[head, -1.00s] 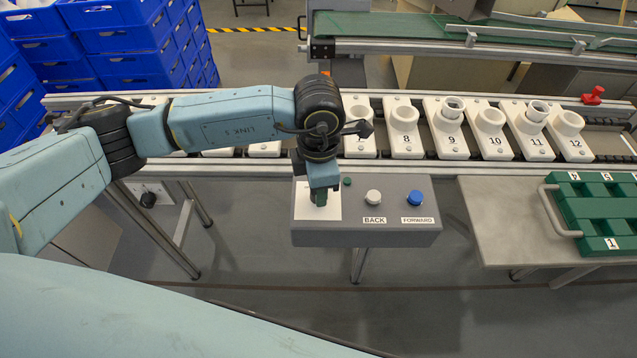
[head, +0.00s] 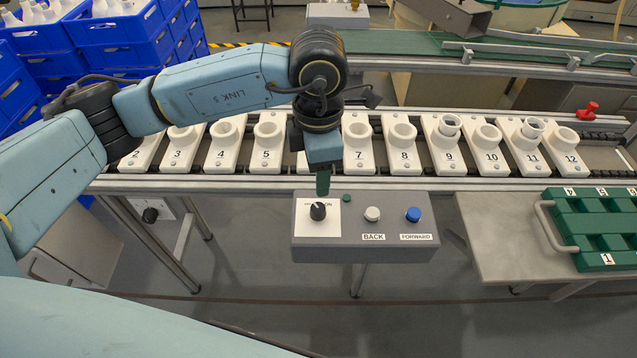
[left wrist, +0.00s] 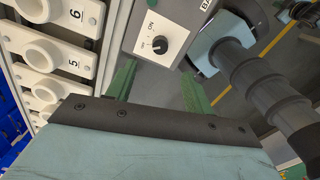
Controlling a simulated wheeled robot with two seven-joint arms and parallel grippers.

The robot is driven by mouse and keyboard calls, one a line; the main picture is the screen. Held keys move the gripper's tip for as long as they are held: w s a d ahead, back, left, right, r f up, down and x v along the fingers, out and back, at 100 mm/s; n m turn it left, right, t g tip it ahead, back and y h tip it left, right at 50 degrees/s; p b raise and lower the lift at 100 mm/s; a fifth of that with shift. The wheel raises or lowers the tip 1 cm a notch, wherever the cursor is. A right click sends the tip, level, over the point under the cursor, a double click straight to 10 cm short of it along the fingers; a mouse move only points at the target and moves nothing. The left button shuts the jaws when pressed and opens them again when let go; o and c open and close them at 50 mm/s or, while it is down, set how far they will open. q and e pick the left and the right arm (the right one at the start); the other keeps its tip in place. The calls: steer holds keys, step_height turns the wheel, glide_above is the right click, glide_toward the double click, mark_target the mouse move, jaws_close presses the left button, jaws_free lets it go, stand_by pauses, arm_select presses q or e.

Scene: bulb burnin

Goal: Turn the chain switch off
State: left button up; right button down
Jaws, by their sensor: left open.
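The chain switch is a black rotary knob (head: 318,211) on a white plate at the left of a grey control box (head: 330,253). In the left wrist view, the knob (left wrist: 160,46) has ON and OFF labels beside it; I cannot tell for certain which its pointer faces. My left gripper (head: 322,186) is just behind and above the knob, apart from it. Its green fingers (left wrist: 160,88) are spread and empty in the left wrist view.
The box also carries a small green lamp (head: 346,198), a white BACK button (head: 373,214) and a blue FORWARD button (head: 413,214). Behind it runs a conveyor with numbered white holders (head: 402,158). A green tray (head: 562,232) stands on the right table.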

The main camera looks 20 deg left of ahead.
arm_select(q)
step_height(320, 180, up, 3)
stand_by(0.6)
